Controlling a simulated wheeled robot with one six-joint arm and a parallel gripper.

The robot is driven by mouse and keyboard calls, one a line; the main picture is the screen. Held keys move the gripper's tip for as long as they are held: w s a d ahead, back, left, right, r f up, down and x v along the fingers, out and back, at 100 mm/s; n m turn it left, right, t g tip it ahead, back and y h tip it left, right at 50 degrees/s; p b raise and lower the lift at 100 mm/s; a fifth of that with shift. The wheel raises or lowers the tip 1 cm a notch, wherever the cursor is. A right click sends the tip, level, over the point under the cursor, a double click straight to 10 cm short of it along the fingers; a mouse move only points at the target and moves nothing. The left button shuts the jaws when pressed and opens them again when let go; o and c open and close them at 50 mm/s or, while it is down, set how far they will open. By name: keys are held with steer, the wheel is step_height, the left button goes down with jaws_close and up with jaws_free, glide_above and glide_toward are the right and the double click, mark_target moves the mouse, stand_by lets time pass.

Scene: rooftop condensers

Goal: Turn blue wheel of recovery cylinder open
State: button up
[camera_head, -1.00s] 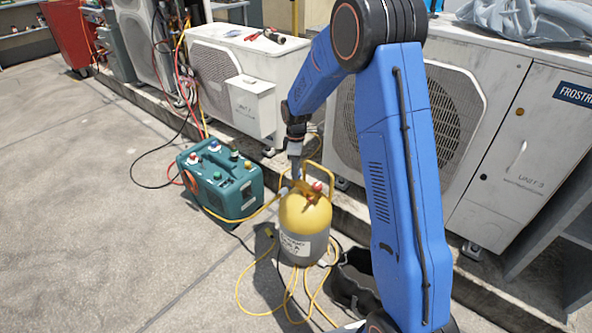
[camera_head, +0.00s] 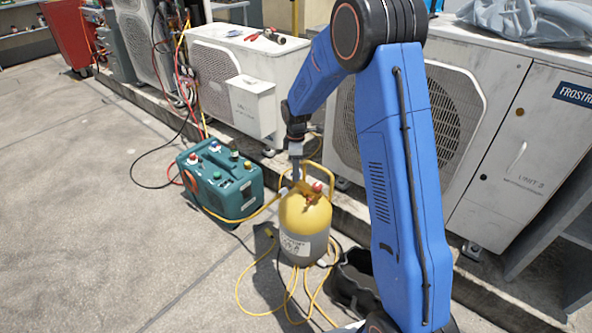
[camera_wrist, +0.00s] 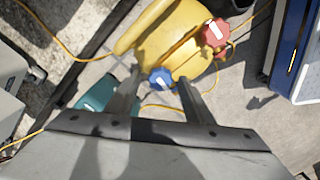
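The recovery cylinder (camera_head: 305,222) stands upright on the ground, yellow on top and grey below; its yellow top (camera_wrist: 178,50) also shows in the wrist view. The blue wheel (camera_wrist: 160,78) lies between my fingertips in the wrist view, with a visible gap on each side. My gripper (camera_wrist: 159,80) is open and points down at the cylinder's top. The red wheel (camera_wrist: 215,32) sits up and right of the blue one; it also shows in the head view (camera_head: 317,187). In the head view my gripper (camera_head: 296,180) hides the blue wheel.
A teal recovery machine (camera_head: 222,180) stands left of the cylinder. Yellow hoses (camera_head: 290,293) lie on the ground around its base. A dark open bag (camera_head: 355,280) is close on the right. White condenser units (camera_head: 238,85) stand behind. The paving at left is clear.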

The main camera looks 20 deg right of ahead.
step_height(320, 180, up, 17)
steer(key=shift+r, duration=0.2)
stand_by(0.6)
steer(key=s+d+r+m+t, duration=0.15)
steer(key=s+r+m, duration=0.35)
steer(key=s, duration=0.7)
steer(key=s+d+r+m+t, duration=0.1)
steer(key=s+d+r+m, duration=0.2)
steer(key=s+r, duration=0.65)
steer(key=s+d+f+m+t, duration=0.1)
steer(key=s+f+m, duration=0.2)
steer(key=s, duration=0.8)
steer(key=s+d+f+m+t, duration=0.1)
steer(key=s+f+m, duration=0.2)
steer(key=s, duration=0.8)
steer(key=shift+s+f+m, duration=0.25)
steer(key=shift+f+m, duration=0.1)
steer(key=shift+m, duration=0.05)
